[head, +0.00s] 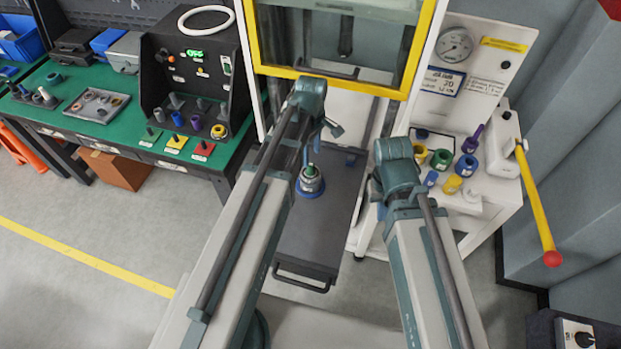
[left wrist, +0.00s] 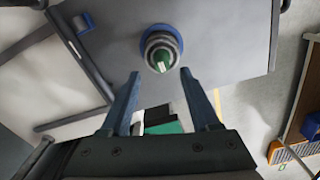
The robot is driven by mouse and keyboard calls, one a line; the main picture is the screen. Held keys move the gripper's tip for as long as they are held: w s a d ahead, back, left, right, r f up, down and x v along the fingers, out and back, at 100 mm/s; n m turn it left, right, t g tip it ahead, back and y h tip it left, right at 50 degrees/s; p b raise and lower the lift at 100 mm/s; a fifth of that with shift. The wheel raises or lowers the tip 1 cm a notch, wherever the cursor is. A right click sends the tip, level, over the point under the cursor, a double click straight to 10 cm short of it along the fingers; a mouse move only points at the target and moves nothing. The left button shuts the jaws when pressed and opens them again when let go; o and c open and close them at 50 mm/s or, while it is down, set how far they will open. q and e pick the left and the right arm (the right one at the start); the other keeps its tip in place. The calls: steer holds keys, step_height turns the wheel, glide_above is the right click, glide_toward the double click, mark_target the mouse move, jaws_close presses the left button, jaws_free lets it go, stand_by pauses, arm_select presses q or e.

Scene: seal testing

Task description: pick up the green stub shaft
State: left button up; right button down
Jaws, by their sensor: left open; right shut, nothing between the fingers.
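The green stub shaft (head: 310,169) stands in the top of a grey round fixture (head: 311,184) with a blue ring at its base, on the dark cart top. In the left wrist view the green stub shaft (left wrist: 161,61) shows just beyond the gap between my fingertips. My left gripper (left wrist: 160,74) is open and empty, with one finger on each side of that gap. In the head view, my left arm's end part is above the fixture, but its fingers are not clear. My right gripper is hidden behind its own arm.
The dark cart (head: 319,235) is mostly bare around the fixture. A yellow-framed press (head: 345,75) stands behind it. A white bench at right holds coloured rings and plugs, including a green ring (head: 441,159). A green-topped table (head: 75,105) with parts is at left.

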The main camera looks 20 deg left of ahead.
mark_target(310, 173)
arm_select(q)
step_height(310, 173, down, 5)
steer(key=b, duration=0.5)
steer(key=shift+s+a+f, duration=0.1)
steer(key=shift+f, duration=0.05)
jaws_close()
stand_by(1.3)
